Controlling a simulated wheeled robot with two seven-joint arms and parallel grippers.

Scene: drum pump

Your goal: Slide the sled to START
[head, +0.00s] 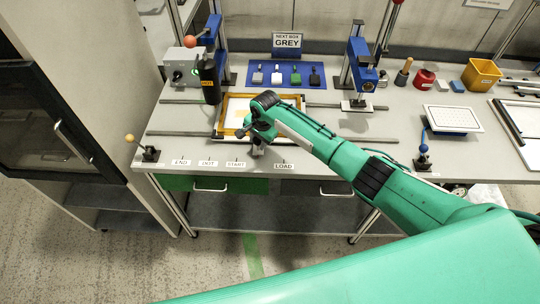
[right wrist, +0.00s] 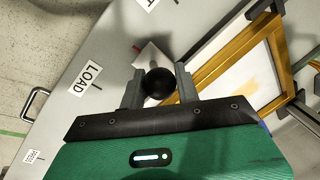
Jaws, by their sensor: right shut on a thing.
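The sled is a gold-yellow frame with a pale panel (head: 236,112), lying on the rails of the bench; part of it shows in the right wrist view (right wrist: 233,62). Its black ball knob (right wrist: 158,83) sits between the fingers of my right gripper (right wrist: 159,88), which is shut on it. In the head view my right gripper (head: 256,140) covers the knob and the sled's front right part. A small red tip (right wrist: 137,47) shows beside the knob, between the LOAD label (right wrist: 88,78) and a cut-off label. The START label (head: 235,164) is left of LOAD (head: 284,166). My left gripper is out of view.
A black cylinder (head: 209,80) stands behind the sled's left end, near a grey box (head: 183,66). A blue press (head: 361,75) stands behind right. A yellow-knobbed lever (head: 149,152) is at the front left. A blue mat (head: 259,83) with several small items lies behind.

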